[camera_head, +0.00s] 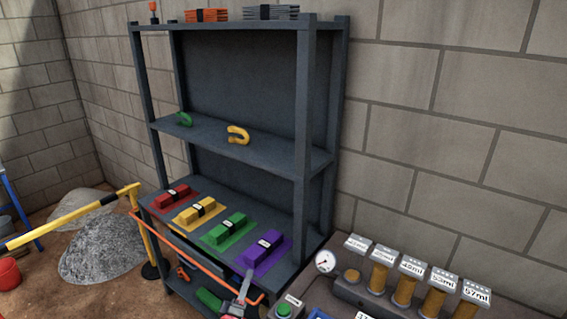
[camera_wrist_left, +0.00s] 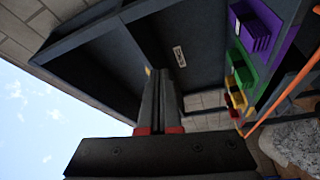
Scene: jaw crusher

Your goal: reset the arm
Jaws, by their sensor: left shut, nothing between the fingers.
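My left gripper (camera_head: 247,277) is at the bottom middle of the head view, in front of the shelf's lower edge, pointing up. Its two fingers are pressed together and empty in the left wrist view (camera_wrist_left: 157,75). The dark grey shelf rack (camera_head: 303,120) stands behind it, and the purple block (camera_head: 264,246) lies on its mat just beyond the fingertips in the picture. I cannot tell whether the fingers touch the rack. Much of my left arm is outside the head view. My right gripper is not seen.
Red (camera_head: 172,196), yellow (camera_head: 194,210) and green (camera_head: 230,228) blocks lie beside the purple one. An orange rail (camera_head: 190,251) runs along the rack's front. A yellow post and bar (camera_head: 75,215) stands left. A console with labelled tubes (camera_head: 408,280) is at right.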

